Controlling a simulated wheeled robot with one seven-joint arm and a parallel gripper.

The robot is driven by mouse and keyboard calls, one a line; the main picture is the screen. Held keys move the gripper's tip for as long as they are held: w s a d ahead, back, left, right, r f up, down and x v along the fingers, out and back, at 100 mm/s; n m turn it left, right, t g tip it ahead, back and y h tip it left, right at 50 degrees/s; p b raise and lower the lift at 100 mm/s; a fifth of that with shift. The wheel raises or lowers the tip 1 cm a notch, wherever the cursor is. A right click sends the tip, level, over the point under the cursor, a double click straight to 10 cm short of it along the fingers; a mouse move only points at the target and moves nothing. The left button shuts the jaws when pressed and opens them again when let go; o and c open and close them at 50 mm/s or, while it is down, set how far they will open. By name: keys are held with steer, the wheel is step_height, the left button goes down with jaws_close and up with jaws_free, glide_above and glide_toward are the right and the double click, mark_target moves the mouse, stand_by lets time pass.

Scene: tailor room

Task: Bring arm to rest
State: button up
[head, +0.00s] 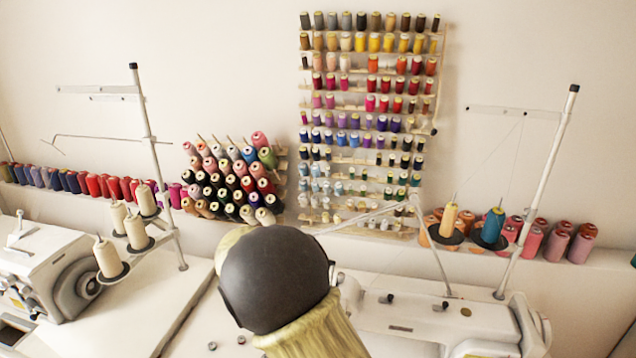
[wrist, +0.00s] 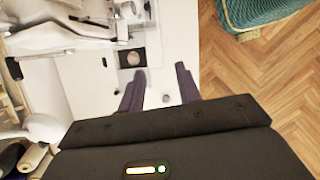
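In the wrist view my gripper (wrist: 160,70) is open. Its two dark fingers stand apart with nothing held between them. Beneath them is the white sewing table top (wrist: 165,45), with wood floor (wrist: 260,75) to the right. In the head view my arm, a dark rounded joint with a yellowish link, rises at the bottom centre in front of the tables. My gripper does not show in the head view.
Sewing machines stand on the white tables at left (head: 40,270) and right (head: 440,315). Thin thread stands (head: 150,130) and (head: 540,180) rise beside them. Spool racks (head: 370,110) hang on the wall. A green cloth-like item (wrist: 255,12) lies at the wrist view's upper right.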

steer(key=s+d+r+m+y+p, duration=0.1)
steer(key=s+d+r+m, duration=0.2)
steer(key=d, duration=0.4)
steer(key=s+d+r+m+t+y+p, duration=0.1)
steer(key=s+d+r+m+y, duration=0.1)
steer(key=s+d+m, duration=0.3)
steer(key=s+d+r+m+y+p, duration=0.1)
steer(key=s+d+r+m, duration=0.3)
steer(key=d+m, duration=0.4)
steer(key=shift+d+r+m+t+y+p, duration=0.3)
steer(key=shift+d+r, duration=0.2)
